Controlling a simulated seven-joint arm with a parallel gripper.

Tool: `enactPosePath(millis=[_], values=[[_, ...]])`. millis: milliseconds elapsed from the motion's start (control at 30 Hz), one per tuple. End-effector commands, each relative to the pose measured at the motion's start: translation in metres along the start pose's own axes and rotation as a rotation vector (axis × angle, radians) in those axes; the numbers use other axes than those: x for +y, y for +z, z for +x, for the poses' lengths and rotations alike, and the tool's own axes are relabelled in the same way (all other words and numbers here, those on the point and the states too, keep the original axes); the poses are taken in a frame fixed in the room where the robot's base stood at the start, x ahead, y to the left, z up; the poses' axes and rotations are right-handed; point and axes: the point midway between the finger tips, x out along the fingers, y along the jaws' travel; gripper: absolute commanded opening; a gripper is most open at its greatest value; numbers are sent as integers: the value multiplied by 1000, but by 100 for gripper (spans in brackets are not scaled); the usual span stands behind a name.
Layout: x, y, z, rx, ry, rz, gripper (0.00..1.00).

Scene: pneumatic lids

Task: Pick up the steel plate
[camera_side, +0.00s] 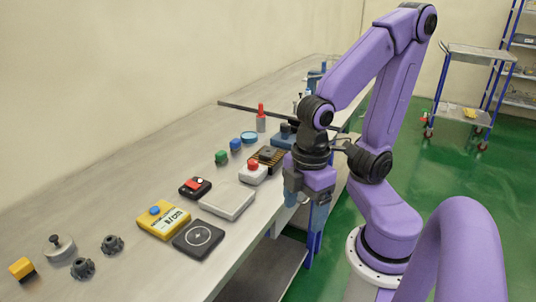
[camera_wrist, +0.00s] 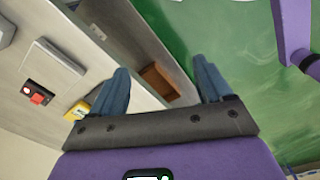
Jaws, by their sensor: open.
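A flat, pale grey rectangular plate (camera_side: 228,201), which looks like the steel plate, lies on the bench near its front edge. It also shows at the upper left of the wrist view (camera_wrist: 57,66). My gripper (camera_side: 305,200) hangs beyond the front edge of the bench, to the right of the plate in the side view and apart from it. In the wrist view, the two blue fingers of my gripper (camera_wrist: 161,68) are spread with nothing between them that they touch.
A black pad (camera_side: 198,237), a yellow meter (camera_side: 163,220) and a black box with a red top (camera_side: 195,187) stand close around the plate. A white box with a red button (camera_side: 252,172) is just behind it. A lower shelf (camera_side: 262,272) runs under the bench.

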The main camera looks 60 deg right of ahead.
Motion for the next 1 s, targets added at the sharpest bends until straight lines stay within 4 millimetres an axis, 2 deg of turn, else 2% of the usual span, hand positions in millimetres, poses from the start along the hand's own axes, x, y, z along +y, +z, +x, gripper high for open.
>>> enactPosePath(millis=[167,300,533,767,900,1000], values=[[39,-18,-6,-7,44,-60,79],[85,-29,-14,-32,90,-137,79],[167,-26,-25,-107,150,-261,79],[248,5,-36,-215,170,-380,79],[292,37,-43,-290,160,-447,79],[316,62,-47,-338,140,-490,79]])
